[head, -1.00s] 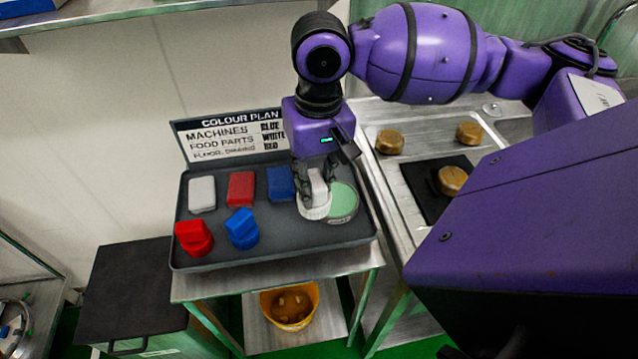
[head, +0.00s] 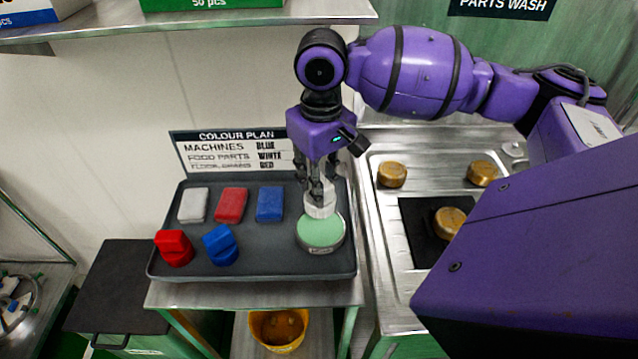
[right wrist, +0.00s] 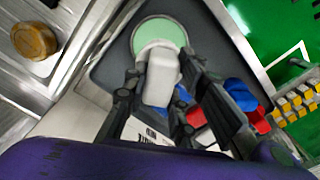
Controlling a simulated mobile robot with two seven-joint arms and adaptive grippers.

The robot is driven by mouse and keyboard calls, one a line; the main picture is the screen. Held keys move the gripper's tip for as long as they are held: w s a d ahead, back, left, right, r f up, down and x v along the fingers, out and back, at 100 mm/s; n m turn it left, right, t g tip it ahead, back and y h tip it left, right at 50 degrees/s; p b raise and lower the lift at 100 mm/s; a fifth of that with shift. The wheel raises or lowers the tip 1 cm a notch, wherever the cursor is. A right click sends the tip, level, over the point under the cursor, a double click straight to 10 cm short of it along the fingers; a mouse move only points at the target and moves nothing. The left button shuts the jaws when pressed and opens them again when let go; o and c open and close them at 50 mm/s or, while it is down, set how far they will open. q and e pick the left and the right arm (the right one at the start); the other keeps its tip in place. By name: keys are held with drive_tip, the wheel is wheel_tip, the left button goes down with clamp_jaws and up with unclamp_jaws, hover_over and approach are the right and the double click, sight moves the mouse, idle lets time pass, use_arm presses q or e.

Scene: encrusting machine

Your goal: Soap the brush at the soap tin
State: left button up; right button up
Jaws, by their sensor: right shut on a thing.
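My right gripper (head: 319,190) is shut on a white brush (head: 320,207) and points down over the dark tray. The brush is upright, at the back edge of the round soap tin (head: 321,232), with green soap filling its top. The brush overlaps the tin's rim in the picture; I cannot tell if its bristles touch the soap. In the right wrist view the white brush (right wrist: 161,76) sits between the two fingers (right wrist: 165,88) and covers the near part of the soap tin (right wrist: 160,31). My left gripper is not in view.
The tray (head: 265,268) also holds a red brush (head: 173,248), a blue brush (head: 221,245) and white, red and blue pads (head: 231,204). A colour plan sign (head: 235,152) stands behind. A steel sink top with brass-coloured parts (head: 391,174) lies to the right. A yellow bucket (head: 279,328) is below.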

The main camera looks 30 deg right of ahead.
drive_tip(key=shift+d+n, duration=0.15)
drive_tip(key=shift+n, duration=0.25)
drive_tip(key=shift+a+f, duration=0.2)
drive_tip(key=shift+f, duration=0.2)
wheel_tip(320, 180, down, 4)
drive_tip(key=b, duration=0.3)
drive_tip(key=shift+f, duration=0.25)
drive_tip(key=shift+f+b, duration=0.4)
drive_tip(key=shift+b, duration=0.25)
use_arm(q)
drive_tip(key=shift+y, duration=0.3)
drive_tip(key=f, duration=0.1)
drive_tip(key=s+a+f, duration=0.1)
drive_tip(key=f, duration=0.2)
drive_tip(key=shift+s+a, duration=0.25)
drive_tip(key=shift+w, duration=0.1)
use_arm(e)
drive_tip(key=shift+r, duration=0.1)
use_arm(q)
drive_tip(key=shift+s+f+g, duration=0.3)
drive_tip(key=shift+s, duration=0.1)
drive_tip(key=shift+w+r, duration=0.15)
use_arm(e)
drive_tip(key=shift+f, duration=0.55)
